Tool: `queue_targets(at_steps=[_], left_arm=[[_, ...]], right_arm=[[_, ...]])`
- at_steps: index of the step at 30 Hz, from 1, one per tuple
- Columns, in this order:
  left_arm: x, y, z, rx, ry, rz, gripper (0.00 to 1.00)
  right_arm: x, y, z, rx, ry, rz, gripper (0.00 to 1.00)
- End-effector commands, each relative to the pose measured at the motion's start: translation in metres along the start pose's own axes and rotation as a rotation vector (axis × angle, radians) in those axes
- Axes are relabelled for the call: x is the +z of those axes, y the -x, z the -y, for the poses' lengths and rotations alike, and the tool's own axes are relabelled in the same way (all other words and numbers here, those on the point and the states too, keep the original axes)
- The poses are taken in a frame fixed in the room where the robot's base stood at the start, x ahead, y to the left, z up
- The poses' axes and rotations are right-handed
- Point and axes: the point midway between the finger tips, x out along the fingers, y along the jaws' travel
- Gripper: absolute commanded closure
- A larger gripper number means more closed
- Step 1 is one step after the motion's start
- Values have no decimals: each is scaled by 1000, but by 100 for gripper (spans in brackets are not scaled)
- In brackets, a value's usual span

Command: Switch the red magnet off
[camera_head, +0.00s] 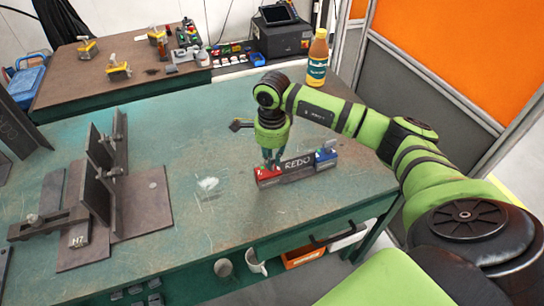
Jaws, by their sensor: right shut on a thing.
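The red magnet (267,181) sits on the green welding table at the left end of a dark steel bar (298,167) marked "REDO". A blue magnet (326,155) is at the bar's right end. My right gripper (271,164) points down onto the top of the red magnet and is shut on it. The fingers cover the magnet's top, so I cannot tell how its switch stands. My left gripper is not in view.
A steel fixture with upright plates (110,190) stands on the left of the green table (225,225). A bottle (318,57) stands at the back right. A brown table (95,75) with clamps is behind. The middle of the green table is mostly clear.

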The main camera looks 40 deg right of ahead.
Motion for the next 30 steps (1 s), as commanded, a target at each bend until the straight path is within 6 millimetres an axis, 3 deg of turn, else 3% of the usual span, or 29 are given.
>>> queue_targets(at_steps=[8,30], left_arm=[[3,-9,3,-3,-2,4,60],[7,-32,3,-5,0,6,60]], right_arm=[[1,-2,0,2,-154,1,100],[3,-1,2,9,-847,2,100]])
